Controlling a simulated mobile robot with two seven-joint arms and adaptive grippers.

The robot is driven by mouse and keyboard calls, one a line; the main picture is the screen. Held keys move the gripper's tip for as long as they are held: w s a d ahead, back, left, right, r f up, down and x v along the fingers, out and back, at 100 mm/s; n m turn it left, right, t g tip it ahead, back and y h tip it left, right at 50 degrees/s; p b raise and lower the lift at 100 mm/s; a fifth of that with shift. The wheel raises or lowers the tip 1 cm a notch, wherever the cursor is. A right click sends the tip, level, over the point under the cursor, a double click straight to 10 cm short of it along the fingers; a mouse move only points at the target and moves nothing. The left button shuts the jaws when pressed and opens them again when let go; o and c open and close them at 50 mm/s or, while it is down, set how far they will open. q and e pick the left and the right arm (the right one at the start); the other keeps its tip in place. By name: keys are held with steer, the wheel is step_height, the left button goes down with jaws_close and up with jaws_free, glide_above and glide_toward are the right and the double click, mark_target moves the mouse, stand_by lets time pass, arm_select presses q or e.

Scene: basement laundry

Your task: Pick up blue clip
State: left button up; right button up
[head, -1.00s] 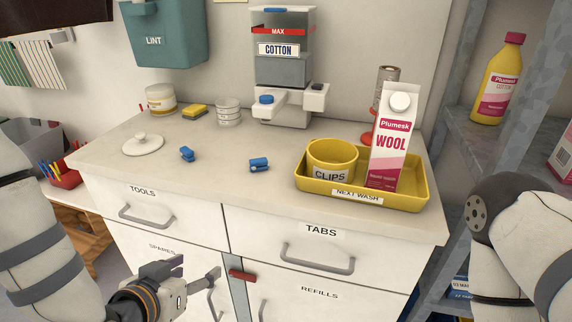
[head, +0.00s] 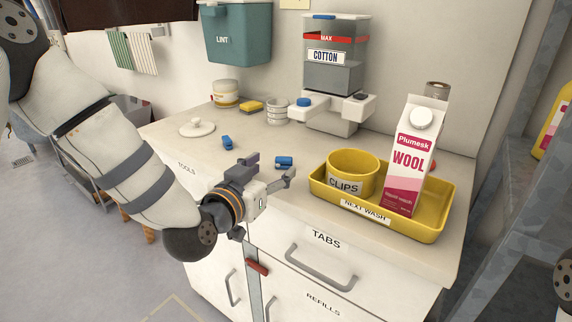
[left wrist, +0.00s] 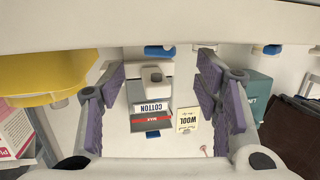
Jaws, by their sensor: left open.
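One blue clip (head: 284,162) lies on the countertop left of the yellow tray. It also shows in the left wrist view between the fingers (left wrist: 160,50). A second blue clip (head: 227,142) lies farther left; the left wrist view has it outside the fingers at the right (left wrist: 271,49). My left gripper (head: 271,168) is open and empty over the counter's front part, its fingertips close to the first clip in the picture. I cannot tell the gap in depth. My right gripper is not in view.
A yellow tray (head: 436,233) holds a yellow CLIPS cup (head: 352,175) and a Plumesk WOOL carton (head: 409,160). The COTTON dispenser (head: 334,75) stands behind.

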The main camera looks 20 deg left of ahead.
mark_target(282, 159)
arm_select(q)
steer(key=x, duration=0.5)
steer(key=shift+w+b, duration=0.3)
steer(key=shift+b, duration=0.05)
steer(key=c, duration=0.8)
steer(key=shift+c, duration=0.2)
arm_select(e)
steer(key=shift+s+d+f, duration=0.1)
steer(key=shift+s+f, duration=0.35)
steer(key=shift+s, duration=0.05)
arm_select(q)
steer(key=shift+r, duration=0.15)
